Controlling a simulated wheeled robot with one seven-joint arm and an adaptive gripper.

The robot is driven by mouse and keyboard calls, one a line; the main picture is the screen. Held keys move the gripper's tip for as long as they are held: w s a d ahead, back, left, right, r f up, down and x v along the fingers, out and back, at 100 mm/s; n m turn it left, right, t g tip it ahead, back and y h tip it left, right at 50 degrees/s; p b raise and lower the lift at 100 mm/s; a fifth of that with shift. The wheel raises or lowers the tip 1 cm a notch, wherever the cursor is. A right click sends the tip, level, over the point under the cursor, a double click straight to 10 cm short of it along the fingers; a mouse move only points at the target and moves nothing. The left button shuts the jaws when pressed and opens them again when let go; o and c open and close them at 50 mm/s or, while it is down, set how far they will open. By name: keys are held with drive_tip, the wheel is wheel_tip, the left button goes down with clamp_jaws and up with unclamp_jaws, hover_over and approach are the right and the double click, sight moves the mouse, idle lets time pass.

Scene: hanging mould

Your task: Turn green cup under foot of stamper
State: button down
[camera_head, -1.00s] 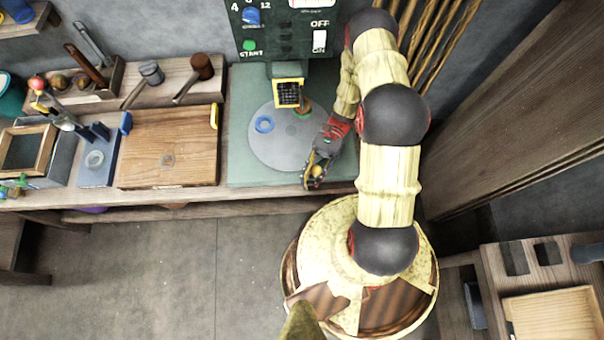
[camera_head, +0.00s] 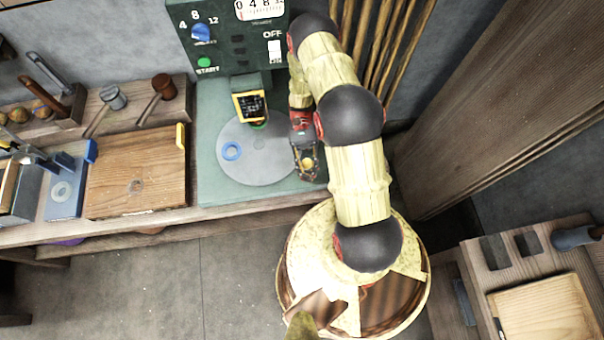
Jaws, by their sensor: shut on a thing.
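The stamper (camera_head: 225,55) is a dark green machine at the back of the bench. Its foot (camera_head: 250,106), dark with a yellow frame, hangs over the grey turntable disc (camera_head: 268,172). A sliver of the green cup (camera_head: 260,126) shows just below the foot; the foot hides most of it, so I cannot tell how exactly they line up. My gripper (camera_head: 307,165) is at the disc's right edge, shut on a small yellow knob (camera_head: 308,162), partly hidden by the fingers.
The stamper has a blue dial (camera_head: 201,33), a green START button (camera_head: 204,63) and an OFF/ON switch (camera_head: 274,48). A wooden board (camera_head: 135,175) lies to the left, with mallets (camera_head: 163,87) behind it. Wooden panelling (camera_head: 480,110) stands close on the right.

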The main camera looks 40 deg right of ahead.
drive_tip(key=shift+w+d+n+g+h, duration=0.15)
drive_tip(key=shift+d+n+g+h, duration=0.15)
drive_tip(key=shift+d+h, duration=0.35)
drive_tip(key=shift+w+d, duration=0.1)
drive_tip(key=c, duration=2)
unclamp_jaws()
drive_tip(key=shift+d, duration=0.15)
drive_tip(key=shift+c, duration=0.2)
drive_tip(key=o, duration=0.5)
drive_tip(key=v, duration=0.3)
drive_tip(key=d+v, duration=0.1)
drive_tip(key=v, duration=0.3)
drive_tip(key=shift+s+r, duration=0.1)
drive_tip(key=shift+s, duration=0.2)
drive_tip(key=shift+w+a+r, duration=0.1)
drive_tip(key=shift+w+r, duration=0.05)
drive_tip(key=shift+w, duration=0.3)
drive_tip(key=shift+v, duration=0.75)
